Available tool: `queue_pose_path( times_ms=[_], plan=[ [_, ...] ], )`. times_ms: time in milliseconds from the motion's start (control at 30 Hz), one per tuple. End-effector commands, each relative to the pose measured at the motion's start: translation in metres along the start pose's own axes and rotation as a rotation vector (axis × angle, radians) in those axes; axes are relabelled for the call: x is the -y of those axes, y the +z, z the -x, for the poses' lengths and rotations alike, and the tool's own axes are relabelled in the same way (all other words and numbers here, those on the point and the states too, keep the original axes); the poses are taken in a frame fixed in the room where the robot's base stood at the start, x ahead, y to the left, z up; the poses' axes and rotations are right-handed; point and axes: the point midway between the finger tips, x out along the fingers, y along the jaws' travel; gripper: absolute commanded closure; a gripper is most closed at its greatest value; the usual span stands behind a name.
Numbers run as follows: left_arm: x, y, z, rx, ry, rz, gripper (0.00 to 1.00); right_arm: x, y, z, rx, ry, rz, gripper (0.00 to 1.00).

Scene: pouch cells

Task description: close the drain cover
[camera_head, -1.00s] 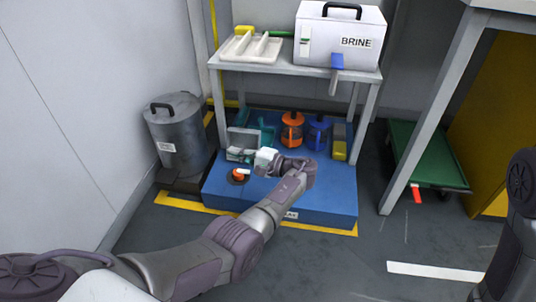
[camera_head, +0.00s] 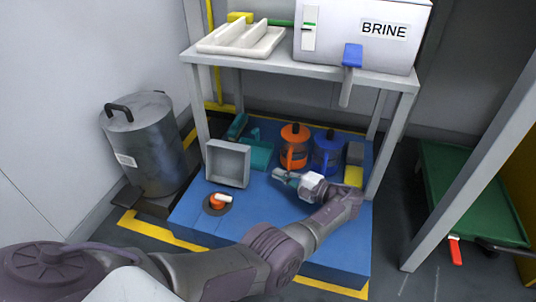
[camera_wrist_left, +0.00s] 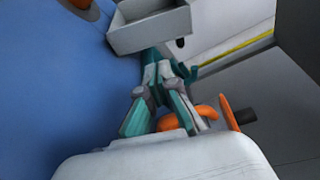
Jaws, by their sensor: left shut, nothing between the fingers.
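A low dark disc with an orange cap and a white lever (camera_head: 217,202) lies on the blue platform (camera_head: 190,208), front left. I cannot tell whether it is the drain cover. Behind it a grey, shallow square box (camera_head: 228,163) stands with its open face forward; it also shows at the top of the left wrist view (camera_wrist_left: 152,28). My left gripper (camera_head: 282,176) is shut and empty, to the right of the box and in front of the orange jug (camera_head: 293,148). In the left wrist view its fingers (camera_wrist_left: 160,75) come together. My right gripper is out of view.
A blue jug (camera_head: 327,152) stands beside the orange one; teal tools (camera_head: 257,152) lie behind the box. A grey bin (camera_head: 145,145) stands left. Above, a table (camera_head: 290,68) holds the BRINE box (camera_head: 385,45). Its legs frame the platform.

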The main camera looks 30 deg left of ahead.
Motion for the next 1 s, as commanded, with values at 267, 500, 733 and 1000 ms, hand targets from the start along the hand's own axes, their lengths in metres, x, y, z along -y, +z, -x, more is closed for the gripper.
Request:
queue_pose_path(
  times_ms=[267, 500, 733, 1000],
  plan=[
    [-0.003, 0.0, -0.019, 0.002, 0.0, -0.001, 1.0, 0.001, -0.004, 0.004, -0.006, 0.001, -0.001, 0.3],
    [-0.006, -0.001, -0.064, 0.002, 0.0, 0.0, 1.0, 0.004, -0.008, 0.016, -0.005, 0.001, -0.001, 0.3],
    [-0.004, -0.001, -0.093, 0.0, 0.001, -0.001, 1.0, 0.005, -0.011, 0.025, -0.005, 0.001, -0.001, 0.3],
    [-0.002, -0.001, -0.1, -0.002, 0.0, -0.003, 1.0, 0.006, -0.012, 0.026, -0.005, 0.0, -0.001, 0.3]
  ],
)
